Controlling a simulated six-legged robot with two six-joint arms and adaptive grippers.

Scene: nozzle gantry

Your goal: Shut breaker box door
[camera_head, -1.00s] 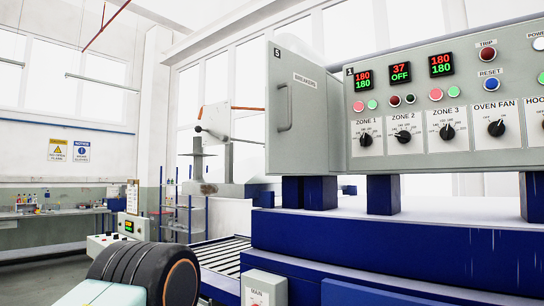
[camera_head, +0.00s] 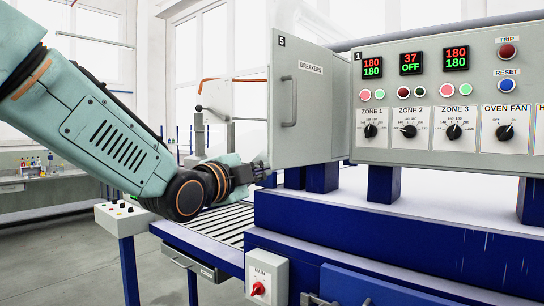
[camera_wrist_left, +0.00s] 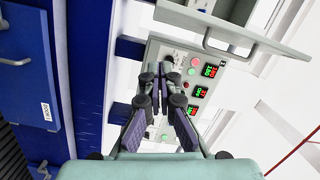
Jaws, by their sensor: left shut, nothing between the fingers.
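The grey breaker box door (camera_head: 312,115), labelled BREAKERS, is left of the control panel (camera_head: 450,110) in the head view. It slants relative to that panel, its left edge looking nearer to me. Its upright bar handle (camera_head: 289,101) is near that left edge. The inside of the box is hidden. My left gripper (camera_head: 262,176) is shut and empty, just below and left of the door's lower left corner, with no clear contact. In the left wrist view, its fingers (camera_wrist_left: 160,78) are in front of the control panel, and the door (camera_wrist_left: 265,38) is at the upper right. My right gripper is not in view.
A blue frame (camera_head: 390,235) carries the panel on short posts. A grey switch box with a red knob (camera_head: 265,278) is below. A small control box (camera_head: 124,216) stands left. Open floor is at lower left.

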